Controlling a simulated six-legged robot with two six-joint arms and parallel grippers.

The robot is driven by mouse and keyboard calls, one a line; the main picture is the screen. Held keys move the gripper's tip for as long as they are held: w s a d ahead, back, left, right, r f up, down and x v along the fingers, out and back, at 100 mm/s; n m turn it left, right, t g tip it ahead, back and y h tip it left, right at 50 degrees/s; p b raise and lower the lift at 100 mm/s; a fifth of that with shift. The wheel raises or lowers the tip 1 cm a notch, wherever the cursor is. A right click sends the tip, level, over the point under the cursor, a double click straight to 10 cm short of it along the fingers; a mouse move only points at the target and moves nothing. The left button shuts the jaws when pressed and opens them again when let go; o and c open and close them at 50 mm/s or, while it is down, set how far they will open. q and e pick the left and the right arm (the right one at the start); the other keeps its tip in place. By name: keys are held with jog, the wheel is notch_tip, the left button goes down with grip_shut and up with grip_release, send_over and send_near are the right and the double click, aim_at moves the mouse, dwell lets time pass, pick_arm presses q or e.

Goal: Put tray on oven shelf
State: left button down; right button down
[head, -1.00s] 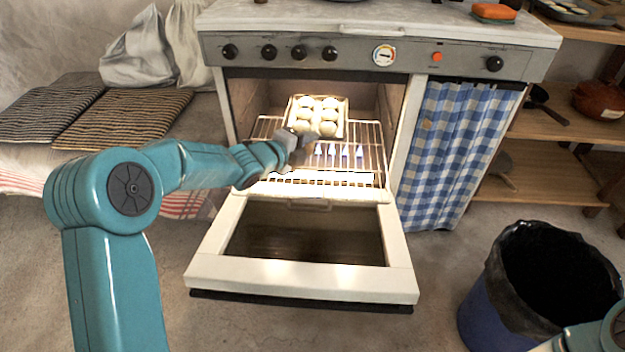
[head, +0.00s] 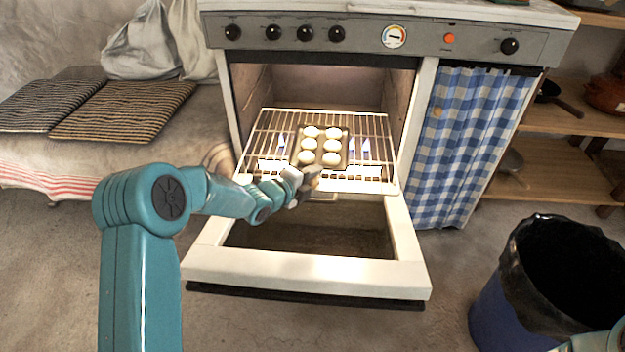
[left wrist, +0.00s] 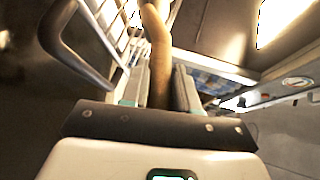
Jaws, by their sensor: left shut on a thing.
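The tray (head: 347,150), a small dark pan with several round pale pieces in two rows, is over the middle of the oven shelf (head: 262,145). I cannot tell whether it rests on the wires or hovers just above them. My left gripper (head: 308,182) is at the tray's front edge, shut on it. In the left wrist view, a tan-brown strip of the tray (left wrist: 159,70) runs between the two fingers (left wrist: 158,92). The shelf is a wire rack pulled partly out of the open oven. My right gripper is out of view.
The open oven door (head: 310,272) lies folded down in front, below my left arm. A blue bin with a black liner (head: 517,265) stands at the lower right. A checked curtain (head: 465,140) hangs right of the oven.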

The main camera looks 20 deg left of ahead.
pick_arm(q)
jog(key=shift+r, duration=0.1)
jog(key=c, duration=0.8)
grip_release()
jog(key=shift+c, duration=0.2)
jog(key=shift+s+a+r, duration=0.15)
jog(key=shift+s, duration=0.15)
jog(key=p+v, duration=0.4)
jog(key=v, duration=0.7)
jog(key=shift+s, duration=0.15)
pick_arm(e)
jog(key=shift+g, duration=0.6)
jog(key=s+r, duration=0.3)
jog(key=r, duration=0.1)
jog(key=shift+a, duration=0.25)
pick_arm(q)
jog(key=shift+a, duration=0.1)
